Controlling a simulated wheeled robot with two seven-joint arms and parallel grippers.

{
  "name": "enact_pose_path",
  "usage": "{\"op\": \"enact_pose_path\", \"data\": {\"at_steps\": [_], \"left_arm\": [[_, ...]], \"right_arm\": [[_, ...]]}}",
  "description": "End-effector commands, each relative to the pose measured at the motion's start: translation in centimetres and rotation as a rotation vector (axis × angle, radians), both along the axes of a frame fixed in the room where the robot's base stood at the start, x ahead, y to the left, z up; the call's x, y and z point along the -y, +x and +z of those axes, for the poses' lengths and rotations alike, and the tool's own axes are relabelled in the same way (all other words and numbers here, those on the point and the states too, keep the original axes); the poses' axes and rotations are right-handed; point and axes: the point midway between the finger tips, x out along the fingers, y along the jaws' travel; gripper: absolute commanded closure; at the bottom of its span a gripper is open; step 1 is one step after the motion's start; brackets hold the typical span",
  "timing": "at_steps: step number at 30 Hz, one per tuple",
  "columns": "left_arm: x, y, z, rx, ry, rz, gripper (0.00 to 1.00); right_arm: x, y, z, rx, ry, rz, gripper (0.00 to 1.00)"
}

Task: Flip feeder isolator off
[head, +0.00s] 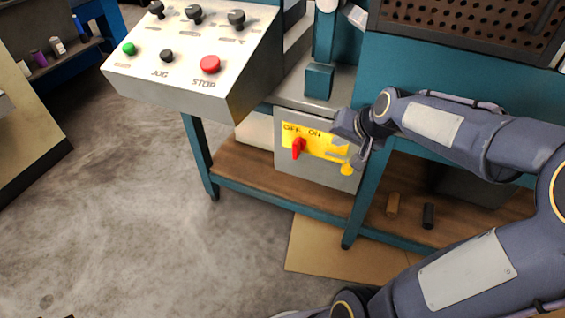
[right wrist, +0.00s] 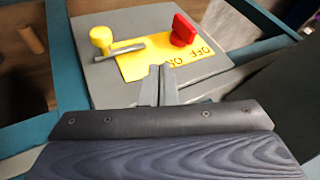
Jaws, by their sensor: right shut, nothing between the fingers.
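The feeder isolator is a grey box (head: 287,178) low on the machine frame. It has a yellow plate (head: 323,147) lettered OFF and ON and a red handle (head: 298,148). In the right wrist view the red handle (right wrist: 184,30) is right of a yellow knob (right wrist: 101,40) and a grey metal bar (right wrist: 122,50). My right gripper (right wrist: 160,72) is shut and empty in front of the plate, near the ON lettering, apart from the red handle. My left gripper is not in view.
A control panel (head: 150,82) with a red STOP button (head: 210,64) overhangs above left of the isolator. Teal frame legs (head: 363,205) stand on either side.

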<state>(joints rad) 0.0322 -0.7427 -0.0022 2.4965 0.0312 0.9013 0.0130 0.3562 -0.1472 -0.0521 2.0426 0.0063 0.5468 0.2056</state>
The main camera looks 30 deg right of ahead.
Motion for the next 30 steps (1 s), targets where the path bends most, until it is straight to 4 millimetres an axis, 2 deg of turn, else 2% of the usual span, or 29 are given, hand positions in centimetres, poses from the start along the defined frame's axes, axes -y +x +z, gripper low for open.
{"op": "enact_pose_path", "data": {"at_steps": [1,3,17,23,30], "left_arm": [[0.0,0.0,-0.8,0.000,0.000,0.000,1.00],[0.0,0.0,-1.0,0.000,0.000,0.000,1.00],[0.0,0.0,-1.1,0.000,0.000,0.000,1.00],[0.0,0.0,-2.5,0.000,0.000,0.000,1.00],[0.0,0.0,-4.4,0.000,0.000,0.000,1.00]], "right_arm": [[0.4,0.2,-0.9,0.000,0.000,-0.009,1.00],[0.6,0.4,-1.2,0.001,-0.001,-0.017,1.00],[0.7,0.8,-1.5,0.001,-0.001,-0.019,1.00],[0.6,2.5,-4.3,-0.002,0.001,-0.018,1.00],[0.5,5.6,-8.5,-0.002,0.001,-0.018,1.00]]}}
